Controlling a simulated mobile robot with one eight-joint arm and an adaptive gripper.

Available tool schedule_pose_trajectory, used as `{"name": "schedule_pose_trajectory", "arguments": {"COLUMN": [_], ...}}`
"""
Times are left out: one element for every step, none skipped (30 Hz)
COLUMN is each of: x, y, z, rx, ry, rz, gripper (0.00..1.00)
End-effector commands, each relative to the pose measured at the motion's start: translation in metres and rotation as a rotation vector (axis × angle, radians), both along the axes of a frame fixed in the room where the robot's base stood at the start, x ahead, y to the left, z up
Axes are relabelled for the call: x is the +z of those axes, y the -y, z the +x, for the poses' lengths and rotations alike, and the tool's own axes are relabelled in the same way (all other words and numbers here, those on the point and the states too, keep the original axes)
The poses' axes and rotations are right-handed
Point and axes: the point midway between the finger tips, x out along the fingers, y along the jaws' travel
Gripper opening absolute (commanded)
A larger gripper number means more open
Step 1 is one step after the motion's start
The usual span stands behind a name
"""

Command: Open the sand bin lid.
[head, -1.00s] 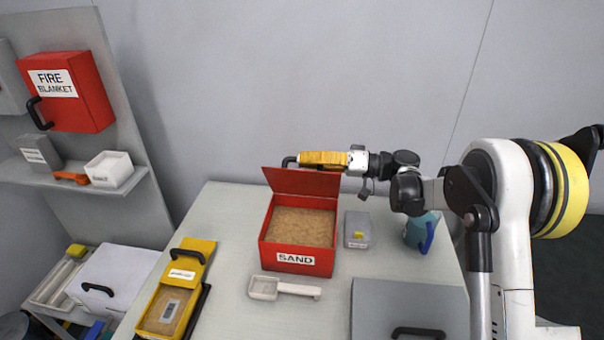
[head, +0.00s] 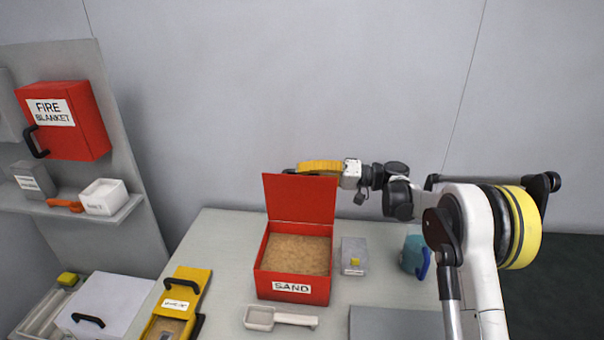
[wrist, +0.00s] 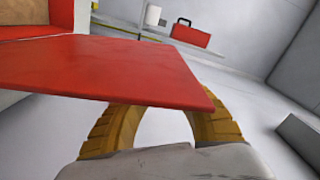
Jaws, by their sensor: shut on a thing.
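The red sand bin (head: 292,288), labelled SAND, stands on the table with brown sand showing inside. Its red lid (head: 300,199) stands raised, about upright, along the bin's back edge. In the wrist view the lid (wrist: 110,72) fills the left and middle, with sand at the upper left. My gripper (head: 299,168), with yellow fingers, is at the lid's upper edge, partly behind it. In the wrist view the yellow fingers (wrist: 160,125) pass behind the lid. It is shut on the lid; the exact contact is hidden.
A clear-looking grey box (head: 354,252) and a blue jug (head: 415,256) stand right of the bin. A white scoop (head: 280,318) lies in front. A yellow container (head: 186,287) is at left. A red fire blanket box (head: 63,120) hangs on the left panel.

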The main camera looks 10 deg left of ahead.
Motion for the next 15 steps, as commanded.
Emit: {"name": "schedule_pose_trajectory", "arguments": {"x": [0.0001,0.0001,0.0001,0.0002,0.0002,0.0001,0.0000,0.0001,0.0001,0.0000,0.0001,0.0000,0.0000,0.0000,0.0000], "y": [0.0001,0.0001,0.0001,0.0001,0.0001,0.0001,0.0001,0.0001,0.0000,0.0000,0.0000,0.0000,0.0000,0.0000,0.0000], "z": [0.0003,0.0003,0.0003,0.0001,0.0001,0.0000,0.0001,0.0000,0.0000,0.0000,0.0000,-0.0001,-0.0001,-0.0001,-0.0001], "rx": [-0.001,-0.001,-0.001,-0.001,-0.001,-0.001,-0.001,-0.001,-0.001,-0.001,-0.001,0.000,0.000,0.000,0.000], "ry": [0.000,0.000,0.000,0.000,0.000,0.000,0.000,0.000,0.000,0.000,0.000,0.000,0.000,0.000,0.000], "rz": [0.000,0.000,0.000,0.000,0.000,0.000,0.000,0.000,0.000,0.000,0.000,0.000,0.000,0.000,0.000], "gripper": [0.00,0.00,0.00,0.00,0.00,0.18,0.27,0.36,0.36,0.36,0.36,0.36,0.36,0.36,0.36]}}
